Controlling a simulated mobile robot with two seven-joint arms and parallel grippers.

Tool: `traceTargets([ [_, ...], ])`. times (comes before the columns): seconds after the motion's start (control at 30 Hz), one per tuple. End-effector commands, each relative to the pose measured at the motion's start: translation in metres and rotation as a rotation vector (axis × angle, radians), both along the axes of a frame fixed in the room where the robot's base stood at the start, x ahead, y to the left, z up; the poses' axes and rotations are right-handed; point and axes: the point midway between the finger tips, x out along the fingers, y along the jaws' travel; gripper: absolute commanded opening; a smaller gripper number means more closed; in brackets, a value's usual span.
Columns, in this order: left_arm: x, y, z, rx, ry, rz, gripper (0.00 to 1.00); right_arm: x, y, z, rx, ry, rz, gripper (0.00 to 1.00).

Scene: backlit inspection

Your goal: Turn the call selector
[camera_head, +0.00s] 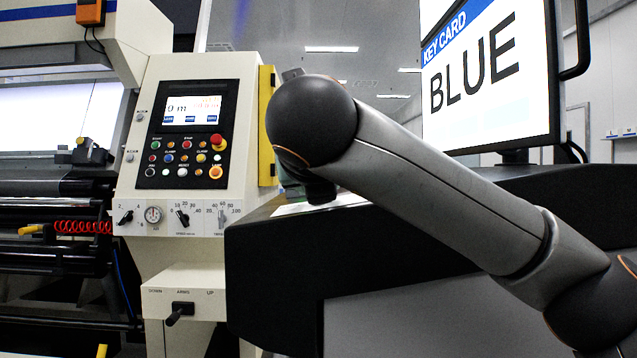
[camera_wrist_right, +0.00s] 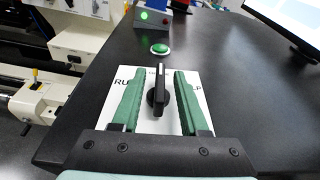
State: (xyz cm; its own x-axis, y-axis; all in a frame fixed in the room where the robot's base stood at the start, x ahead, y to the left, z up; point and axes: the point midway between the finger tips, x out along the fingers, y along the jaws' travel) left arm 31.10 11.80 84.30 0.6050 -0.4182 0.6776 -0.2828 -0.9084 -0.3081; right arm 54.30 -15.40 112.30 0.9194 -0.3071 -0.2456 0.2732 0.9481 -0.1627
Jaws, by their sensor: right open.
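The call selector (camera_wrist_right: 158,97) is a black rotary knob on a white label plate (camera_wrist_right: 108,113) in the right wrist view. Its bar handle with a pale line points nearly straight up the picture. The lettering "RU" shows left of it and a "P" on the right; the rest is covered by my fingers. My right gripper (camera_wrist_right: 158,78) is open, with one green finger on each side of the knob and visible gaps to it. In the head view my right arm hides the knob and that gripper. My left gripper is not in view.
A green push button (camera_wrist_right: 160,49) sits just beyond the plate on the dark console top (camera_wrist_right: 240,75). A monitor (camera_head: 490,75) reading "KEY CARD BLUE" stands at the right. A machine control panel (camera_head: 187,135) stands at the left.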

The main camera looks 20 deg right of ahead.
Motion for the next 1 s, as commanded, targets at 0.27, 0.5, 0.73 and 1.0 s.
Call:
traceTargets([
  [0.27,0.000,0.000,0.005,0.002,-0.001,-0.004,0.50,-0.035,0.013,0.012,-0.001,-0.005,0.005,0.44],
  [0.5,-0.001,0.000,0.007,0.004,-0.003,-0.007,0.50,-0.085,0.028,0.025,-0.003,-0.007,0.002,0.44],
  [0.73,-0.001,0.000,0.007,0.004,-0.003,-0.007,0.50,-0.109,0.036,0.030,-0.001,-0.005,0.001,0.44],
  [1.0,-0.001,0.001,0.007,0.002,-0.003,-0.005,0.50,-0.115,0.038,0.031,0.000,-0.001,0.000,0.44],
])
